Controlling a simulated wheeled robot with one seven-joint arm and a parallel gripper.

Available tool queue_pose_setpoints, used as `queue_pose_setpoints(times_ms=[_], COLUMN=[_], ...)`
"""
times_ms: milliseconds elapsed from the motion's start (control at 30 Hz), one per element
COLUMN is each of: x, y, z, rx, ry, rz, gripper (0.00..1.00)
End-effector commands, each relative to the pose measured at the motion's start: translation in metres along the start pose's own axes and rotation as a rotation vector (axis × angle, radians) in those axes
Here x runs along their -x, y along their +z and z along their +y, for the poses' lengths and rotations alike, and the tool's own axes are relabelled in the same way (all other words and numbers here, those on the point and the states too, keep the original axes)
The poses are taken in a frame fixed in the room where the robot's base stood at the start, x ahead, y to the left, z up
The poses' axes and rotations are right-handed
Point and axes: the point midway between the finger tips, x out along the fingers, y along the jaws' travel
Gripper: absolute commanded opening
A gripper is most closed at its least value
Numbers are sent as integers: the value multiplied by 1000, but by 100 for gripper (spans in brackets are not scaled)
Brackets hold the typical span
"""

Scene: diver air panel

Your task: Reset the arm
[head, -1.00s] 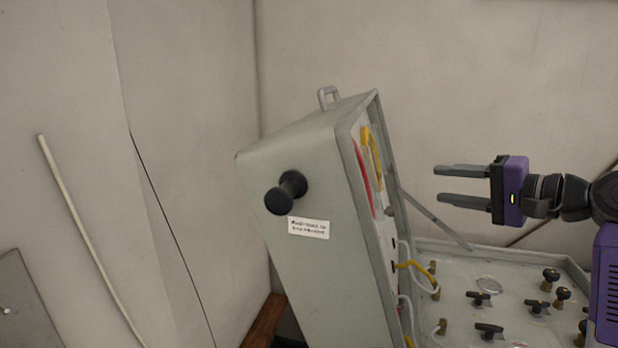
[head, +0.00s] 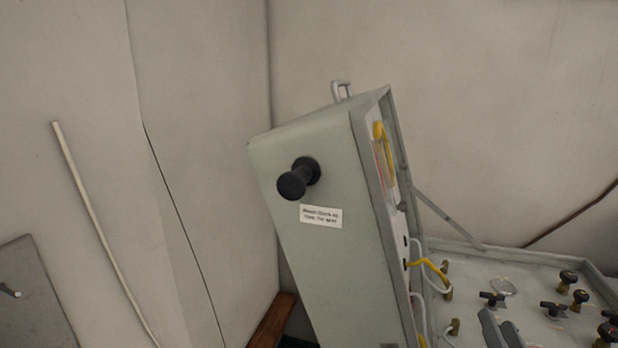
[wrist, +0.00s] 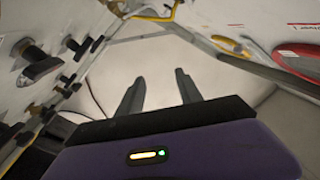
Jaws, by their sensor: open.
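My gripper (wrist: 160,78) is open and empty in the wrist view, with its two dark fingers apart and bare wall beyond them. In the head view only the tips of its dark fingers (head: 497,314) show at the bottom edge, in front of the panel base. The rest of my arm is out of that view. The grey-green air panel case has its lid (head: 320,235) standing raised and tilted, with a black knob (head: 298,178) and a white label on its side. The case's base (head: 475,265) lies at the lower right. I cannot tell whether the fingers touch it.
Several black valve knobs (head: 567,278) stand on the base; they also show at left in the wrist view (wrist: 42,68). Yellow hoses (head: 428,265) and a lid stay (head: 445,215) are close by. A pale rod (head: 90,210) leans at left. The space above the base is clear.

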Motion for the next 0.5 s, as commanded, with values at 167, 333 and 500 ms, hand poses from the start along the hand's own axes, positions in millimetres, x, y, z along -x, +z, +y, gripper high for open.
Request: queue_pose_setpoints(times_ms=[167, 333, 500], x=[72, 136, 201], y=[30, 47, 59], z=[4, 0, -9], rx=[144, 274, 388], ry=[23, 26, 12], rz=[14, 11, -16], gripper=[42, 42, 42])
